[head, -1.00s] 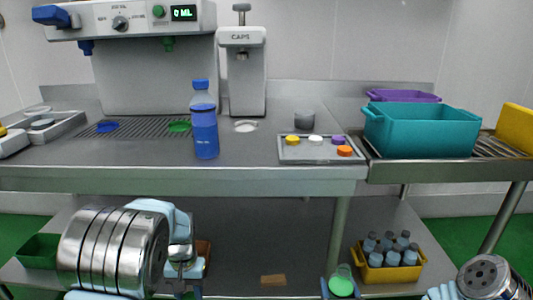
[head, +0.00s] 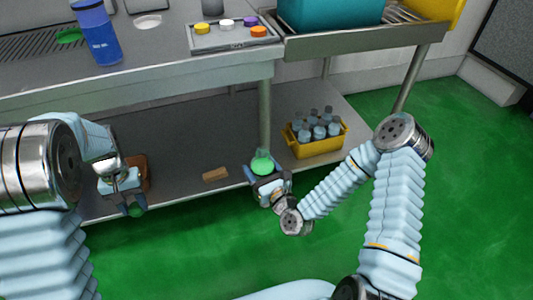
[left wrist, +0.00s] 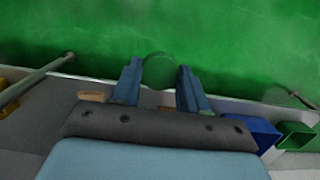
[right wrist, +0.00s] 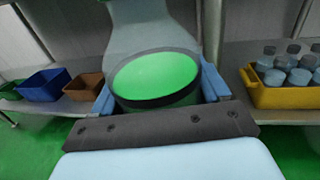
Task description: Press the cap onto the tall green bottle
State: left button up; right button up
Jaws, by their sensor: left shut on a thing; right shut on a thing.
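My left gripper (head: 128,196) is shut on a small round dark green piece, seemingly the green cap (left wrist: 159,71). It shows between the two blue fingers in the left wrist view, and partly below the gripper in the head view (head: 136,210). My right gripper (head: 266,184) is shut on a clear bottle with bright green in it (head: 262,163). In the right wrist view the bottle (right wrist: 155,75) fills the space between the fingers; its far part runs out of the top edge. The two grippers are well apart, in front of the lower shelf.
Above, the counter holds a blue bottle (head: 98,38) and a tray (head: 215,44) of coloured caps. A teal bin stands (head: 330,12) behind. Green floor is open in front.

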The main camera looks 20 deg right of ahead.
jog(key=s+a+f+n+g+y, duration=0.1)
jog(key=a+n+g+y, duration=0.2)
jog(key=a+n+y, duration=0.2)
jog(key=a+y, duration=0.3)
jog(key=a, duration=0.3)
jog(key=shift+s+a+f+n+g, duration=0.2)
jog(key=shift+s+a+n+g, duration=0.05)
jog(key=shift+a+n+g, duration=0.15)
pick_arm(q)
jog(key=shift+d, duration=0.1)
jog(key=d+r+n, duration=0.4)
jog(key=d+r, duration=0.3)
jog(key=d, duration=0.5)
jog(key=d+r+n, duration=0.3)
jog(key=d+r, duration=0.4)
jog(key=d, duration=0.6)
jog(key=shift+w+d+r+n+h, duration=0.15)
jog(key=shift+w+d+n+h, duration=0.1)
jog(key=shift+w+n+h, duration=0.2)
jog(key=shift+f, duration=2.05)
jog(key=shift+f, duration=0.85)
